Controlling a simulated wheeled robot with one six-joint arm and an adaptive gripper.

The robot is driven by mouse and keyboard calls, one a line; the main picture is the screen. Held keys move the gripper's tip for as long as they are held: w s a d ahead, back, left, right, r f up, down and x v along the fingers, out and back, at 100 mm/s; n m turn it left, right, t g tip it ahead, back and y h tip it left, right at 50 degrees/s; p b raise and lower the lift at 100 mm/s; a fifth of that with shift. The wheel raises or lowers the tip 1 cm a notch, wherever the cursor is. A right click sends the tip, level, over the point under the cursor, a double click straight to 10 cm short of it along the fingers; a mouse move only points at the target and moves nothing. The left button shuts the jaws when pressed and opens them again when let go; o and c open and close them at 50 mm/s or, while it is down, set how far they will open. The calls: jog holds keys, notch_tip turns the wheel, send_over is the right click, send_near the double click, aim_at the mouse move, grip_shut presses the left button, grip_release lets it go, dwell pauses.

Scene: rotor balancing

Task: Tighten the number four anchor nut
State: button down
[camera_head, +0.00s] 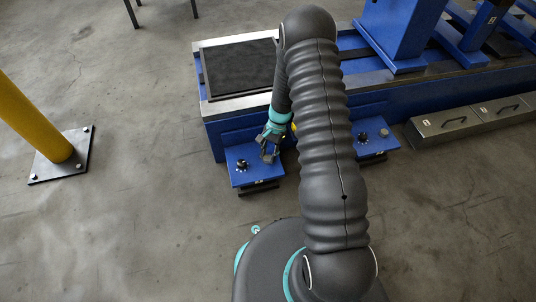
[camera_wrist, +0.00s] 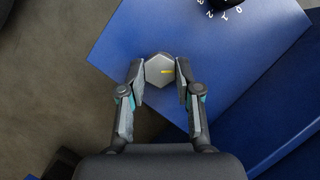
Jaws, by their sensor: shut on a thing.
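In the head view my gripper (camera_head: 268,150) points down over the right part of the front-left blue foot plate (camera_head: 243,178); the nut is hidden there. A black knob (camera_head: 241,163) stands left of the gripper. White numerals (camera_wrist: 224,12) are printed beside the knob in the wrist view. I cannot read which nut is number four.
A second blue foot plate (camera_head: 375,150) with its own knob and nut lies to the right, past my arm. The blue machine bed (camera_head: 225,125) rises behind the plates. A yellow post (camera_head: 30,120) stands at the left, and grey cases (camera_head: 450,122) lie at right.

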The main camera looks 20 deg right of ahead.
jog(key=m, duration=0.2)
jog(key=m+t+y+b, duration=0.1)
jog(key=m, duration=0.1)
jog(key=shift+s+m, duration=0.2)
jog(key=shift+m, duration=0.1)
jog(key=shift+m+t+b, duration=0.85)
jog(key=shift+m+t, duration=0.05)
jog(key=shift+m, duration=0.9)
jog(key=c, duration=0.8)
grip_release()
jog(key=shift+d+r, duration=0.1)
jog(key=shift+d+r, duration=0.15)
jog(key=shift+r, duration=0.15)
jog(key=v, duration=1.1)
